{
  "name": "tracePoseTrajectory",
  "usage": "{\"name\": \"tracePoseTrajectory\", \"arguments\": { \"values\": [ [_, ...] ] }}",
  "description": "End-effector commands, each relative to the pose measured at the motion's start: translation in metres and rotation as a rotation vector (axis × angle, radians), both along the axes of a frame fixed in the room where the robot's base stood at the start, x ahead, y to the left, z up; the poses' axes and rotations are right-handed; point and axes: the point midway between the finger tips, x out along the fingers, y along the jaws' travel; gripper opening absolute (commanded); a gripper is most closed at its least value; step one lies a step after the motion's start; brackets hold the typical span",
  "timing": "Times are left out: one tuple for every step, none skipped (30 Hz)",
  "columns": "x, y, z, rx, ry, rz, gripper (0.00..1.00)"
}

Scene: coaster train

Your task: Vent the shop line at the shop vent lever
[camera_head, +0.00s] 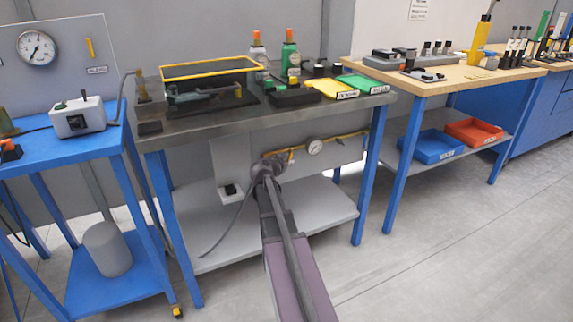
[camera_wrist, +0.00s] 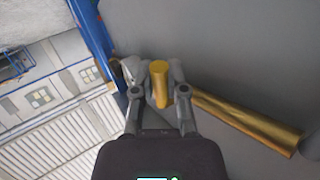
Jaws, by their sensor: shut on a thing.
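My gripper (camera_head: 268,163) is under the middle bench, in front of the grey panel at the brass line (camera_head: 345,135). The handle stands between the two fingers. A thicker brass pipe (camera_wrist: 245,120) runs from beside the right finger down to the right. In the head view my gripper largely hides the handle. A round white gauge (camera_head: 315,147) sits on the line to the right of my gripper.
The bench top (camera_head: 220,121) is above my gripper, and a grey lower shelf (camera_head: 310,219) is below it. Another gauge (camera_head: 37,47) and a yellow lever (camera_head: 89,48) are on the left panel. The floor in front is clear.

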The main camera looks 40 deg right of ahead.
Motion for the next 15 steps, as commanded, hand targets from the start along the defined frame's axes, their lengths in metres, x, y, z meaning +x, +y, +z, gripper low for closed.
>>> {"name": "tracePoseTrajectory", "arguments": {
  "values": [
    [0.0052,-0.001,-0.0022,-0.022,0.003,0.011,0.0],
    [0.0051,-0.0013,-0.0028,-0.033,0.006,0.01,0.0],
    [0.005,-0.0019,-0.0036,-0.051,0.011,0.01,0.0],
    [0.0049,-0.0024,-0.0044,-0.066,0.014,0.01,0.0],
    [0.0048,-0.0029,-0.005,-0.083,0.017,0.01,0.0],
    [0.0046,-0.0036,-0.0058,-0.106,0.023,0.009,0.0],
    [0.0045,-0.0041,-0.0062,-0.122,0.027,0.01,0.0],
    [0.0044,-0.0047,-0.0067,-0.141,0.032,0.01,0.0],
    [0.0042,-0.0054,-0.0071,-0.166,0.038,0.01,0.0],
    [0.004,-0.0061,-0.0073,-0.184,0.042,0.01,0.0],
    [0.0039,-0.0068,-0.0075,-0.203,0.046,0.01,0.0],
    [0.0037,-0.0076,-0.0076,-0.228,0.053,0.01,0.0],
    [0.0035,-0.0082,-0.0078,-0.245,0.057,0.01,0.0],
    [0.0034,-0.0089,-0.0077,-0.264,0.062,0.01,0.0],
    [0.0032,-0.0097,-0.0075,-0.286,0.067,0.011,0.0]
  ]
}}
